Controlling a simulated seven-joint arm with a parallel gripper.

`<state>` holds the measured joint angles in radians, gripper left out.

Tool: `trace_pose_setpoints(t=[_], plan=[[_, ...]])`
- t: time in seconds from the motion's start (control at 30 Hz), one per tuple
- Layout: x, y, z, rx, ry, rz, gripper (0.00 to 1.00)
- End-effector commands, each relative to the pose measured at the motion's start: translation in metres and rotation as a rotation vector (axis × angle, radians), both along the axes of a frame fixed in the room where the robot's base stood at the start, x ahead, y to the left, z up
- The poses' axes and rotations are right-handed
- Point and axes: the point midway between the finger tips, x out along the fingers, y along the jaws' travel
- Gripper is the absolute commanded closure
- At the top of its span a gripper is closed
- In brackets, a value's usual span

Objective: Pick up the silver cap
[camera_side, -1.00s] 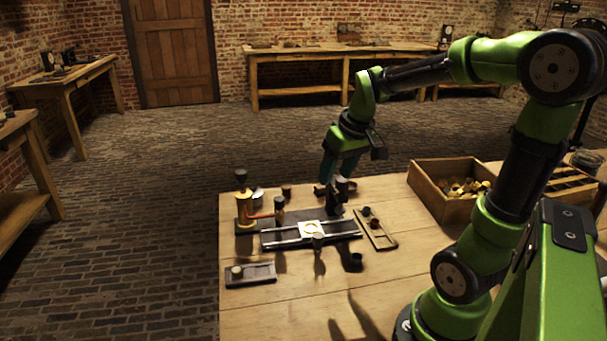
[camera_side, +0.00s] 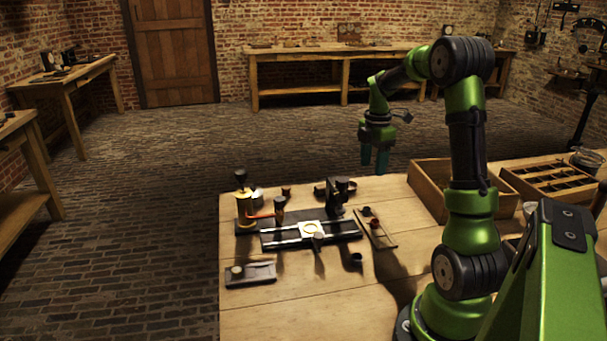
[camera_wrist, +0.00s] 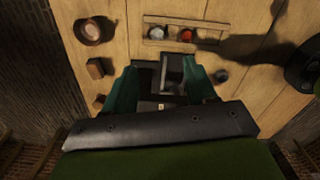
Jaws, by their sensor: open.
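In the wrist view a small pale grey round piece (camera_wrist: 156,32), which looks like the silver cap, sits in a narrow wooden tray (camera_wrist: 205,34) beside a red round piece (camera_wrist: 186,35). The tray also shows in the side view (camera_side: 388,243), where its pieces look dark and I cannot tell which is silver. My gripper (camera_side: 375,161) is raised near the table's far edge, pointing down, apart from the tray. In the wrist view its teal fingers (camera_wrist: 160,88) are spread, with a dark fixture seen between them and nothing held.
A dark rail fixture (camera_side: 270,243) with a brass jar (camera_side: 244,208) stands left of the tray. A small tray (camera_side: 262,279) lies front left. A wooden crate (camera_side: 428,198) and a divided box (camera_side: 548,170) stand on the right. The table's front is mostly clear.

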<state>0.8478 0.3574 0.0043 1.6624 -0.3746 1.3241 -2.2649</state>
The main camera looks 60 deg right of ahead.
Motion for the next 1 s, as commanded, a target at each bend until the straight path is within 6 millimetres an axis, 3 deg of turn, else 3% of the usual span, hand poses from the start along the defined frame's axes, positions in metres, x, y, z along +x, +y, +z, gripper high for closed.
trace_pose_setpoints(t=[0.3, 1.0], plan=[[0.0, 0.001, -0.07, 0.005, 0.002, -0.003, 0.43], [0.003, -0.004, -0.144, 0.0, -0.001, -0.003, 0.43]])
